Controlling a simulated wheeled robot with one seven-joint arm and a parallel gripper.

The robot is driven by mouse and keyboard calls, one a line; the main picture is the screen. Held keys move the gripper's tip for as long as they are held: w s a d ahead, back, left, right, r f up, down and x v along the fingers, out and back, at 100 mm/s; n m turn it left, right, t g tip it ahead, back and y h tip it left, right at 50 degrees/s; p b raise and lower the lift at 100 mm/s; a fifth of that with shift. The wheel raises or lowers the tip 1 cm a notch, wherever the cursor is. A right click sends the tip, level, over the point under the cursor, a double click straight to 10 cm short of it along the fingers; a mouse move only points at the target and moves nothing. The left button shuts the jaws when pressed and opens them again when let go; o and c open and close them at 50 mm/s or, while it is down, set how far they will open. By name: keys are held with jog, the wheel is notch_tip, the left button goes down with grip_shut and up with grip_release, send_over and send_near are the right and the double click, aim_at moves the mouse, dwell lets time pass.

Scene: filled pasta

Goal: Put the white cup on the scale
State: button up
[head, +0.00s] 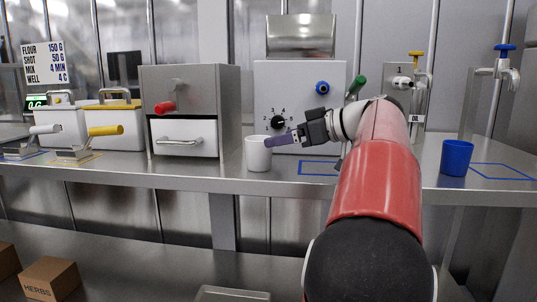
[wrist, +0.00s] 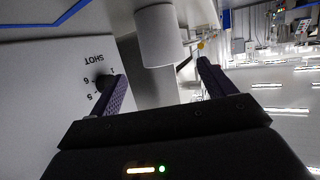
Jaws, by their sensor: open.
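The white cup (head: 258,155) stands upright near the front of the steel counter. My gripper (head: 272,143) reaches in from the right at the height of the cup's upper part, and a purple finger overlaps its right rim in the head view. In the wrist view the cup (wrist: 160,38) appears just ahead of the two open fingers (wrist: 162,70), in line with the gap between them. The fingers are not closed on it, and I cannot tell whether they touch it. A small green display (head: 36,102) at the far left may belong to the scale; no weighing plate is clearly visible.
Behind the cup stands a dispenser (head: 300,95) with a numbered dial. A grey drawer cabinet (head: 187,85) and white bins (head: 112,118) stand left. A blue cup (head: 456,157) is at right. Blue outlines mark the counter. A HERBS box (head: 48,279) lies below.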

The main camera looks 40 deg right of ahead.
aim_at(259, 154)
jog(key=shift+w+a, duration=0.1)
jog(key=shift+w, duration=0.3)
jog(key=x, duration=0.2)
jog(key=p+x, duration=0.1)
jog(key=x, duration=0.4)
jog(key=shift+s+a, duration=0.1)
jog(key=shift+a, duration=0.15)
jog(key=c, duration=1.1)
